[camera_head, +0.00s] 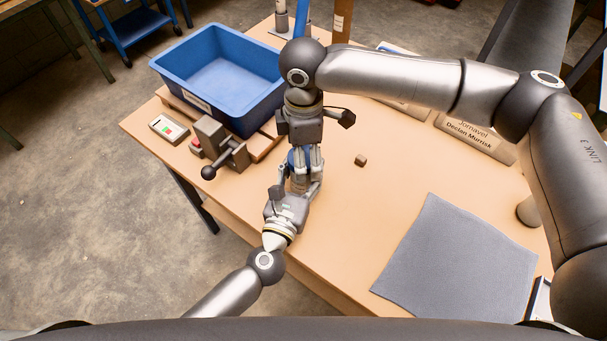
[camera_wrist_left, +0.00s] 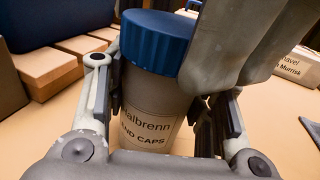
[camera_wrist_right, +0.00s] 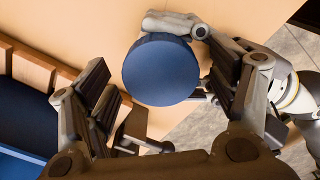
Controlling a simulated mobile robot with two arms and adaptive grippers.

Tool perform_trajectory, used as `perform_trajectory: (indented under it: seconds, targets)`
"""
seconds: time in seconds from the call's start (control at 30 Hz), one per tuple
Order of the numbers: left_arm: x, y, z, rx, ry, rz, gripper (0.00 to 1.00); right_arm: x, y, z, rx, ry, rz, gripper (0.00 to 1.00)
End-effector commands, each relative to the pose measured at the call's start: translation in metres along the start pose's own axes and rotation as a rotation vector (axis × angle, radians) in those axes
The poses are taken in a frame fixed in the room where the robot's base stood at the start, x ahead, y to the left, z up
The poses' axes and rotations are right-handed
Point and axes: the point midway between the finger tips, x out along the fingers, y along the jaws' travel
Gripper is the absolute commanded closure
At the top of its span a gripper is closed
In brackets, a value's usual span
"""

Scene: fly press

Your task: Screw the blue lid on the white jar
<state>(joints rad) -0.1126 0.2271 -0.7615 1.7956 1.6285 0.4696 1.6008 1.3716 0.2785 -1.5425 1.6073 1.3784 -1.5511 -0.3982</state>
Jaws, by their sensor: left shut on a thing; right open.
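The white jar (camera_wrist_left: 150,105), grey in the shade, stands upright with a printed label in the left wrist view. The blue lid (camera_wrist_left: 160,42) sits on its top; whether it is threaded on, I cannot tell. My left gripper (camera_wrist_left: 165,110) is shut around the jar's body. My right gripper (camera_wrist_right: 160,62) is open above, pointing down, with the blue lid (camera_wrist_right: 160,70) showing between its spread fingers. One right finger overlaps the lid's edge in the left wrist view. In the head view the lid (camera_head: 293,159) is partly seen and the jar is mostly hidden by the grippers.
A blue bin (camera_head: 215,75) stands at the back left, with a dark clamp-like device with a ball handle (camera_head: 220,145) before it. A small brown cube (camera_head: 361,160) lies right of the grippers. A grey mat (camera_head: 455,255) covers the front right. A nameplate (camera_head: 475,140) stands behind it.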

Motion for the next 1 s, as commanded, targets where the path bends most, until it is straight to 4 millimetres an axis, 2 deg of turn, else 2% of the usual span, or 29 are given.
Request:
perform_trajectory:
  seconds: [0.07,0.43,0.6,0.63,0.7,0.8,1.0]
  targets:
    - [0.0001,0.0,0.0002,0.0,0.0,0.0,1.0,-0.0001,-0.0001,-0.0001,0.0,0.0,0.0,0.2]
    - [0.0,0.0,0.0001,0.0,0.0,0.0,1.0,-0.0004,0.0001,-0.0001,0.0,0.0,0.0,0.67]
    - [-0.0001,-0.0001,0.0001,0.0,0.0,0.0,1.0,-0.0004,0.0002,0.0,0.0,0.0,0.001,0.69]
    - [-0.0001,-0.0001,0.0002,0.0,0.0,0.0,1.0,-0.0004,0.0002,0.0,0.0,0.0,0.001,0.38]
    - [-0.0001,-0.0001,0.0002,0.0,0.0,0.0,1.0,-0.0004,0.0002,0.0001,0.0,0.0,0.001,0.29]
    - [-0.0001,-0.0001,0.0001,0.0,0.0,0.0,1.0,-0.0004,0.0002,0.0001,0.0,0.0,0.0,0.16]
    - [0.0,0.0,0.0001,0.0,0.0,0.0,1.0,-0.0004,0.0,0.0001,0.0,0.0,0.0,0.15]
